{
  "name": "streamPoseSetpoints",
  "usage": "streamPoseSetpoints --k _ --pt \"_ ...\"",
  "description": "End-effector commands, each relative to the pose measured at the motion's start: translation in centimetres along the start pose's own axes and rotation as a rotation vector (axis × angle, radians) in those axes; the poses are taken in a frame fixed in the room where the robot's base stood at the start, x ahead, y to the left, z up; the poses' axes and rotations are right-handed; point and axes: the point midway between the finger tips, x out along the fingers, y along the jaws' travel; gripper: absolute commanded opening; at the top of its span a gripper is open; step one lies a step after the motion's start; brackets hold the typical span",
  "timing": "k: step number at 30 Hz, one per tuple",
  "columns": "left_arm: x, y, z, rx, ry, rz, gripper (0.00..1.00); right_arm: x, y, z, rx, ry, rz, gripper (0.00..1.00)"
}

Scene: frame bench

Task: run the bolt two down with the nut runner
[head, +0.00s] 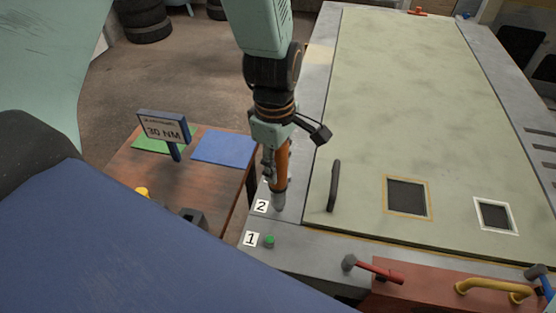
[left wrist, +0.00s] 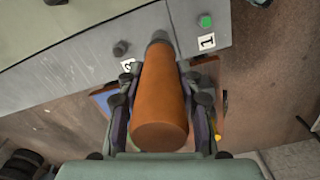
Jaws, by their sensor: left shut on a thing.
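My left gripper (head: 276,150) is shut on the nut runner (head: 281,165), an orange cylinder with a grey nose, held upright with the nose down. In the head view the nose is beside label 2 (head: 261,206) on the grey frame (head: 310,235) and hides the bolt there. The left wrist view shows the left gripper (left wrist: 162,105) around the nut runner (left wrist: 160,95). There, bolt two (left wrist: 121,48), a dark head by its label, shows apart from the nose. Bolt one (head: 269,241) has a green top and stands by label 1 (head: 250,239). My right gripper is not in view.
A pale green panel (head: 400,100) with a dark handle (head: 334,186) lies right of the nose. A red box (head: 430,293) with tools is in front. A wooden table (head: 125,178) at left bears a 30 NM sign (head: 163,129) and a blue mat (head: 225,147).

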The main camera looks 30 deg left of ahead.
Motion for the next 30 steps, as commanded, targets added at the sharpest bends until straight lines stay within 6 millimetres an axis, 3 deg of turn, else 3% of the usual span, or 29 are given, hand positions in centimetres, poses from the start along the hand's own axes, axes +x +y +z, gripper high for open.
streamPoseSetpoints --k 30 --pt "0.27 0.11 -0.01 0.0 0.0 0.003 0.0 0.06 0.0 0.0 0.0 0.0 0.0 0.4"
